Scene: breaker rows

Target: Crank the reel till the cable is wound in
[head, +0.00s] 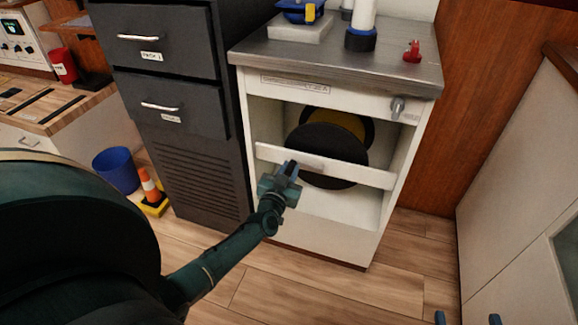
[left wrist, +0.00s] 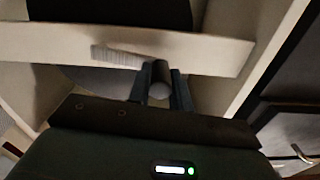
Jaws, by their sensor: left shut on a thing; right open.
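A reel (head: 337,142) with black round flanges sits inside the open white cabinet (head: 325,210). A yellow part (head: 345,120) shows between its flanges; I cannot tell whether it is cable. A white bar (head: 350,172) crosses the opening in front of the reel. My left gripper (head: 287,170) is at this bar, left of its middle. In the left wrist view, its fingers are shut on a grey cylindrical handle (left wrist: 160,86) in front of the bar. How the handle joins the reel is hidden. My right gripper (head: 467,319) is open at the bottom edge, only its fingertips showing.
The metal cabinet top (head: 280,53) holds a white cylinder on a blue base (head: 361,38) and a red object (head: 412,52). A dark drawer unit (head: 165,70) stands left. A blue bin (head: 116,170) and orange cone (head: 151,188) are on the floor. Floor at front is clear.

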